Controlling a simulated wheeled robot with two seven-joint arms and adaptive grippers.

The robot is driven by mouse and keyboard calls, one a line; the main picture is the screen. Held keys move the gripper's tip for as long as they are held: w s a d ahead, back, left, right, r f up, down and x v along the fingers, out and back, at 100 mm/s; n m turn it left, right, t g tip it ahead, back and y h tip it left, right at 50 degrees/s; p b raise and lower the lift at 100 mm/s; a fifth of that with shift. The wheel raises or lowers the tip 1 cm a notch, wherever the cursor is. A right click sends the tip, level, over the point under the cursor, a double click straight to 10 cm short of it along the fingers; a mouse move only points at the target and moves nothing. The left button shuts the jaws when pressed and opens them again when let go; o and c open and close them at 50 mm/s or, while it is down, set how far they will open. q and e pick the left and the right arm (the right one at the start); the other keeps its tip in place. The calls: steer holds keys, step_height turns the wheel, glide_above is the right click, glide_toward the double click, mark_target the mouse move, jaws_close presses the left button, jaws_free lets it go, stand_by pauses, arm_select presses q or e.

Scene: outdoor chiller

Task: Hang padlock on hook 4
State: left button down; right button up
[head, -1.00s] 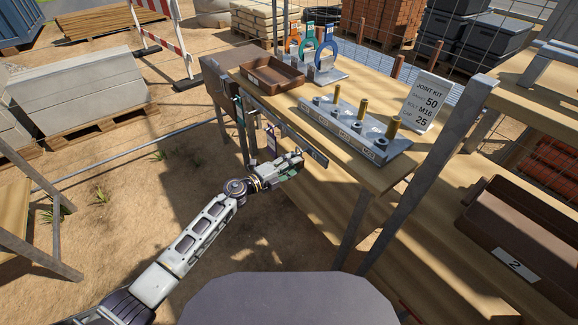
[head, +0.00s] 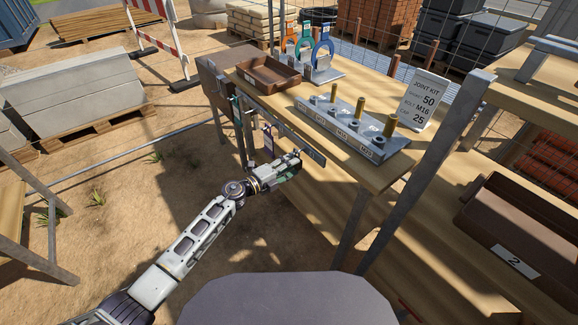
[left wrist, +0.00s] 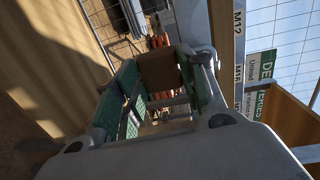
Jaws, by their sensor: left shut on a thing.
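My left gripper (head: 291,166) is at the front edge of the workbench, just below and in front of the right part of a dark hook rail (head: 300,146). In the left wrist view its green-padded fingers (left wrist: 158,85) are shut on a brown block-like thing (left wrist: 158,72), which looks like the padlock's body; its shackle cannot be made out. Small tagged items (head: 268,141) hang from the rail left of the gripper. The hook numbers cannot be read, and the gripper hides part of the rail. My right gripper is not in view.
A steel post (head: 425,175) rises right of the gripper. Open sandy ground lies left.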

arm_select(q)
steer(key=shift+c, duration=1.5)
jaws_free()
steer(key=shift+f+b, duration=0.5)
steer(key=shift+f, duration=0.2)
steer(key=shift+a, duration=0.1)
steer(key=f+v, duration=0.1)
steer(key=v, duration=0.5)
steer(key=shift+s+a+f+p, duration=0.2)
steer(key=shift+a+f+p, duration=0.1)
steer(key=shift+a+p, duration=0.1)
stand_by(0.6)
steer(key=v, duration=1.2)
stand_by(0.3)
